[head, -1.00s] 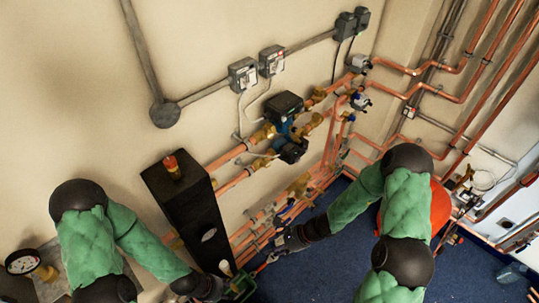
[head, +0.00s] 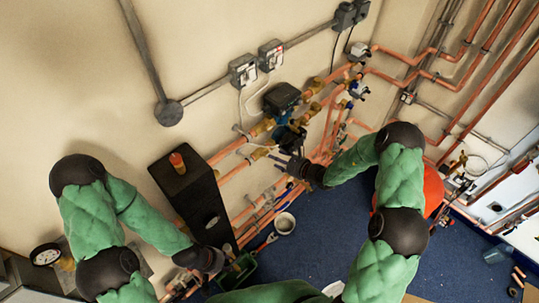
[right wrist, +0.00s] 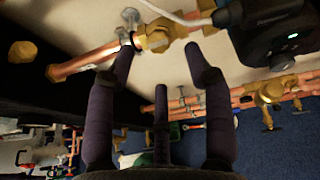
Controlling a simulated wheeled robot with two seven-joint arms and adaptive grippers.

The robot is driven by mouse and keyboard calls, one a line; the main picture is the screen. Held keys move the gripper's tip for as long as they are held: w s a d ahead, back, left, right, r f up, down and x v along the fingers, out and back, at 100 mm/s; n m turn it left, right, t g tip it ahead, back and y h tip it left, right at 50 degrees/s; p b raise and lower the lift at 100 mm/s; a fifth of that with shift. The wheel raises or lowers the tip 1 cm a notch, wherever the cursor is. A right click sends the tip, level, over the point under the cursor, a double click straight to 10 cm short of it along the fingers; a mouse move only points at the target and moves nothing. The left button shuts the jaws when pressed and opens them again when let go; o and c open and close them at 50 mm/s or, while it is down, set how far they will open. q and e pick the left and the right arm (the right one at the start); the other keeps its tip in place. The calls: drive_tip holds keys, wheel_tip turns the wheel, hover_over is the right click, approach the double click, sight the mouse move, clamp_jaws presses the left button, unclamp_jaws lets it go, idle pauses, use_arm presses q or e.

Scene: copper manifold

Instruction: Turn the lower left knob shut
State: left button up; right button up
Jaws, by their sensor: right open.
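A dark pump (head: 283,97) sits among copper pipes on the wall, with brass fittings on both sides. A brass fitting (head: 260,153) lies at its lower left. In the right wrist view a brass valve body (right wrist: 153,36) with a small grey handle (right wrist: 130,18) lies just beyond the fingers. I cannot tell for sure which part is the lower left knob. My right gripper (head: 284,161) is open and empty, close below the pump; its spread fingers (right wrist: 158,58) show in the wrist view, apparently apart from the valve. My left gripper (head: 222,264) is low beside the black box; its fingers are unclear.
A tall black box (head: 190,200) stands left of the pipes. Lower copper pipes (head: 262,210) run along the wall's foot. A white cup (head: 285,223) and a green crate (head: 238,270) are on the blue floor (head: 310,245). A red rounded object (head: 433,190) is behind my right arm.

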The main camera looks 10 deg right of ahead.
sight(267, 154)
drive_tip(key=shift+x, duration=2.8)
drive_tip(key=shift+s, duration=0.1)
clamp_jaws()
